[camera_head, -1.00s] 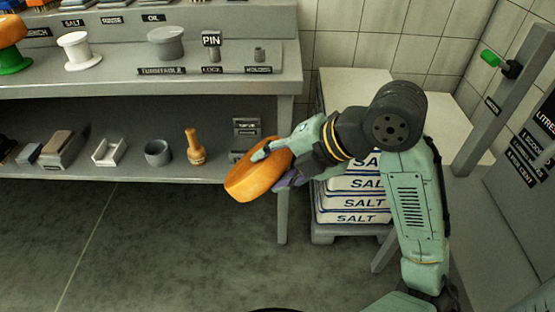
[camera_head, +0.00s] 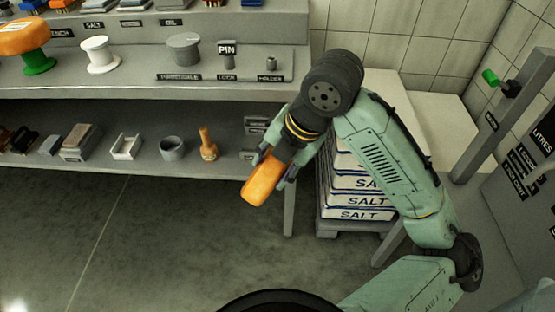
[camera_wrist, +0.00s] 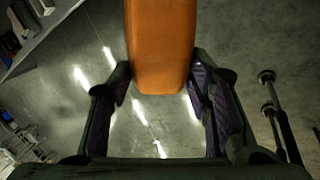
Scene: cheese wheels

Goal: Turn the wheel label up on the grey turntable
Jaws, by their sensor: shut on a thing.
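An orange cheese wheel (camera_head: 262,188) is shut in my gripper (camera_head: 275,168), held in the air in front of the bench's lower shelf. It shows edge-on between the fingers in the wrist view (camera_wrist: 160,45); no label on it is in sight. The grey turntable (camera_head: 184,48) stands on the bench top, behind and to the left of my gripper, above a sign reading TURNTABLE. Its top is bare.
Another orange wheel (camera_head: 20,38) with a white label on top rests on a green stand (camera_head: 38,62). A white spool (camera_head: 100,54) and a PIN sign (camera_head: 227,47) flank the turntable. Salt sacks (camera_head: 360,199) are stacked right of the bench. The floor in front is open.

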